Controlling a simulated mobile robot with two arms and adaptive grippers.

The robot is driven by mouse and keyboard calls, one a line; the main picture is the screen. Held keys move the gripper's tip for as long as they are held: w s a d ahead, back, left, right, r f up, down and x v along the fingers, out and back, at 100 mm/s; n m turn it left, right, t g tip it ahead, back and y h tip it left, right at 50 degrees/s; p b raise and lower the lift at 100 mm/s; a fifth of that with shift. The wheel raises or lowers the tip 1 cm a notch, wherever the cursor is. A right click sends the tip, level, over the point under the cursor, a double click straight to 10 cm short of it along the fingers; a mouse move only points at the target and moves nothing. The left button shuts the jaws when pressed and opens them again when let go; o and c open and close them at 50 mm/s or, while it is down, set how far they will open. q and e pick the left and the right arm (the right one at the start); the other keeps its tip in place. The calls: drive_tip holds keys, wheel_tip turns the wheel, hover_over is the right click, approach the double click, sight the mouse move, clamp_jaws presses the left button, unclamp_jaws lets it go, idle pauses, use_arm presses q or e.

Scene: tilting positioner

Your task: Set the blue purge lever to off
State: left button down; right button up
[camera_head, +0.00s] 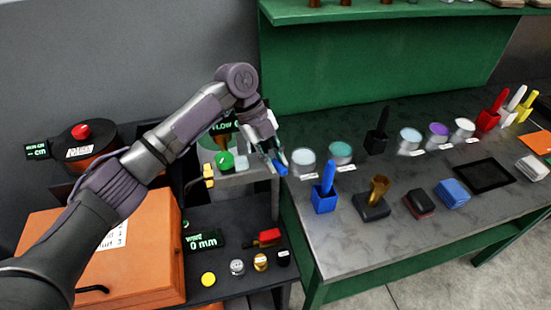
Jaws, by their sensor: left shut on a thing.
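The blue purge lever (281,168) shows as a short blue piece at the right side of the small grey unit, close to the workbench edge. My left gripper (273,162) reaches over from the left, its fingers pointing down, and is shut on the blue lever. The fingers hide part of the lever, and its off marking cannot be read. My right gripper is not in view.
A green knob (225,161) and a yellow part (209,175) sit left of the gripper. A black panel below carries a display (204,241), a red lever (267,237) and several knobs. The workbench (340,235) at right holds a blue holder (325,201) and several cups.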

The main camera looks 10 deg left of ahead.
use_arm(q)
drive_tip(key=c, duration=1)
unclamp_jaws()
drive_tip(key=v, duration=1.2)
